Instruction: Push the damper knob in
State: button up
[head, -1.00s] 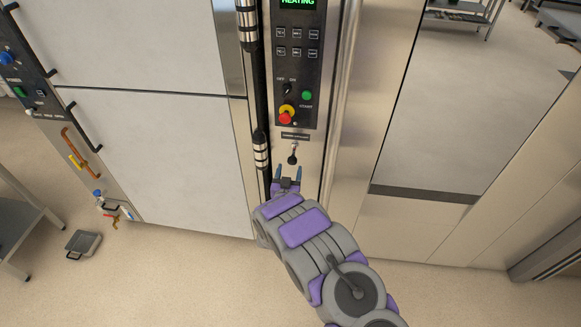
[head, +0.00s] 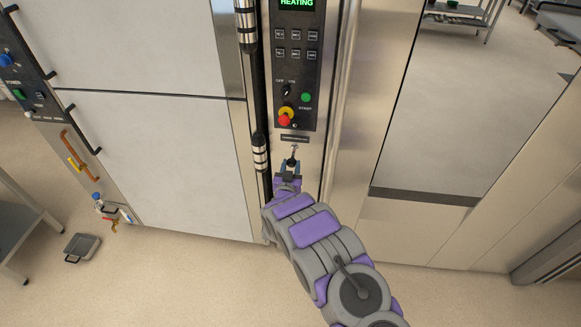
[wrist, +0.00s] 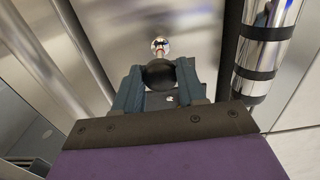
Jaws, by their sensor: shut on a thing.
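The damper knob is a black ball (wrist: 159,77) on a short shiny metal stem that comes out of the steel panel, below the labelled plate (head: 295,138). In the head view the knob (head: 292,162) shows at the tip of my gripper (head: 290,167). In the wrist view my gripper (wrist: 158,88) has its two blue-grey fingers on either side of the black ball, shut on it. The stem shows between the ball and the panel. The lower part of the ball is hidden by the gripper.
The control panel (head: 297,65) with a red and yellow stop button (head: 286,116) is just above. A vertical black and chrome pipe (head: 260,155) runs close on the left. A steel bar (head: 338,110) runs on the right. A grey tray (head: 83,247) lies on the floor far left.

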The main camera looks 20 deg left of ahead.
grip_shut()
jog(key=shift+a, duration=0.1)
jog(key=p+x, duration=0.1)
jog(key=x, duration=0.4)
jog(key=shift+w+r, duration=0.1)
jog(key=shift+r, duration=0.1)
jog(key=shift+o, duration=0.8)
grip_release()
jog(key=o, duration=0.4)
jog(key=shift+w+a+f, duration=0.1)
jog(key=shift+a+f, duration=0.1)
jog(key=shift+a, duration=0.05)
jog(key=shift+d, duration=0.15)
jog(key=shift+d, duration=0.1)
